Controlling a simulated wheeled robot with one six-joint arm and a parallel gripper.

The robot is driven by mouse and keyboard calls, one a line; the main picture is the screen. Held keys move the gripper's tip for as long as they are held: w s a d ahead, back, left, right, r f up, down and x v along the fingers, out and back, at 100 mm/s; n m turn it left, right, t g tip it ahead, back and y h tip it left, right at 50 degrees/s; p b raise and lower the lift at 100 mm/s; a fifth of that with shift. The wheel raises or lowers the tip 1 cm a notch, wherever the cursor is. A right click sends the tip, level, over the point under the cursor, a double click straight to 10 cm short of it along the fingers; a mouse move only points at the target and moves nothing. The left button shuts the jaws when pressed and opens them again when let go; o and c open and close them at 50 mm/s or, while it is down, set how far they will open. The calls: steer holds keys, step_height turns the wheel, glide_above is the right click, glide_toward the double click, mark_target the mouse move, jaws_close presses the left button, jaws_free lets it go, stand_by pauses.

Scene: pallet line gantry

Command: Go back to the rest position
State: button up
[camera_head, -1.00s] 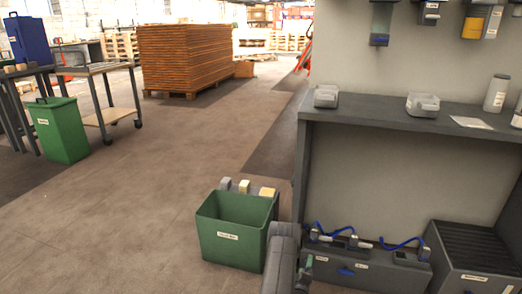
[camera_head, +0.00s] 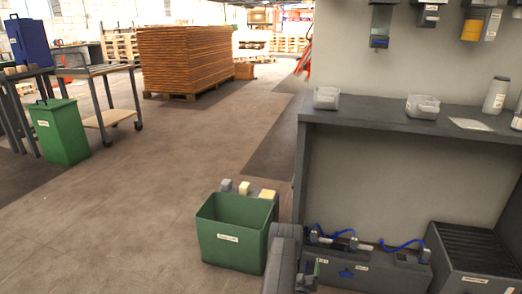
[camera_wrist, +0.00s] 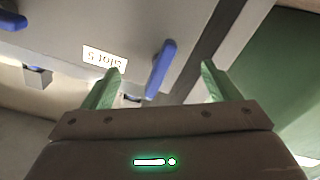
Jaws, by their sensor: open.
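My gripper (camera_wrist: 160,70) is open in the wrist view, with its two green fingers spread apart and nothing between them that I can see held. A grey surface with an upside-down white label, which seems to read "Slot 5" (camera_wrist: 104,56), and a blue handle (camera_wrist: 160,68) lie beyond the fingers. I cannot tell whether the fingers touch them. In the head view my arm shows at the bottom centre, right of the green bin (camera_head: 232,232), and my gripper is small and partly hidden there.
A grey charging-type box (camera_head: 345,272) with blue cables stands under the grey shelf (camera_head: 400,122). A dark ribbed box (camera_head: 475,255) is right of it. Floor to the left is open, up to a lidded green bin (camera_head: 60,132).

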steer(key=m, duration=0.4)
steer(key=shift+d+m, duration=0.1)
steer(key=shift+m, duration=0.3)
steer(key=shift+r, duration=0.1)
